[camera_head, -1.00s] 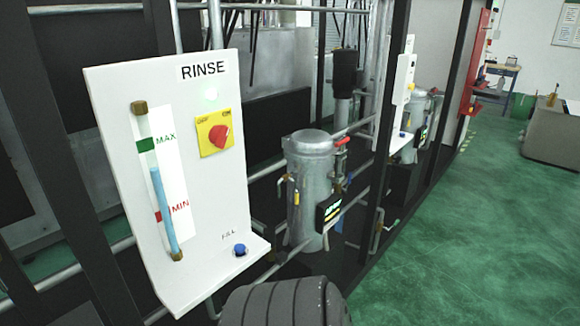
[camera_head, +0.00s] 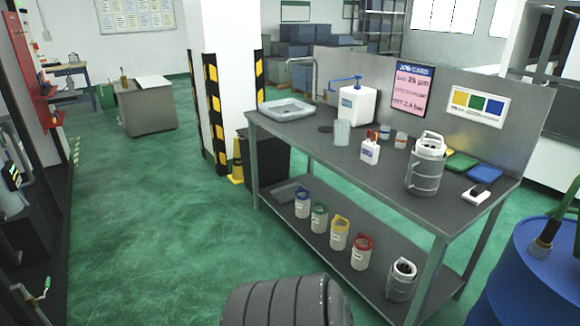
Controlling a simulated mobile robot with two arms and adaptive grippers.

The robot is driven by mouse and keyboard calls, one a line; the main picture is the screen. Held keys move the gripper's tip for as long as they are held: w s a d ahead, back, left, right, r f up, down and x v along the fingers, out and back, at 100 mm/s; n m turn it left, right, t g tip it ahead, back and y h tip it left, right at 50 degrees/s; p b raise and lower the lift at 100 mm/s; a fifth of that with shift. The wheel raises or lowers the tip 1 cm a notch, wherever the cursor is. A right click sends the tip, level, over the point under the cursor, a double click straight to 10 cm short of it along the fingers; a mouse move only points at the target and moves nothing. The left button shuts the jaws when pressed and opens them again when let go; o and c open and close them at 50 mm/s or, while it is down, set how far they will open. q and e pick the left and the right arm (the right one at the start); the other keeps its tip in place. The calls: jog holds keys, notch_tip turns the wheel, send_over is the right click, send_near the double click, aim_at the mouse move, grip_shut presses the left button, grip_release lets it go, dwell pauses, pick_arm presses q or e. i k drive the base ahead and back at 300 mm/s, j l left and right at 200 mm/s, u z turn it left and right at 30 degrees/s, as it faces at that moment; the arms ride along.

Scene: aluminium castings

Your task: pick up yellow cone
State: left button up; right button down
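The yellow cone (camera_head: 237,172) stands on the green floor in the middle distance, left of the workbench. It is upright at the foot of the white pillar, close beside a dark bin. It looks small from here, and the bin seems to cover part of its right side. Neither of my grippers shows in the head view, so nothing can be seen of what they hold.
A grey workbench (camera_head: 300,139) with a sink, bottles and jars fills the right. The dark bin (camera_head: 268,162) stands under its left end. The white pillar (camera_head: 229,40) has yellow-black guards. A blue drum (camera_head: 525,285) is at lower right. Green floor (camera_head: 140,220) is open at left centre.

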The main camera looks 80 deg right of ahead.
aim_at(237, 176)
jog(key=z, duration=2.3)
jog(key=i+z, duration=0.1)
jog(key=i+j+u, duration=0.1)
jog(key=i+u, duration=0.3)
jog(key=i, duration=3.9)
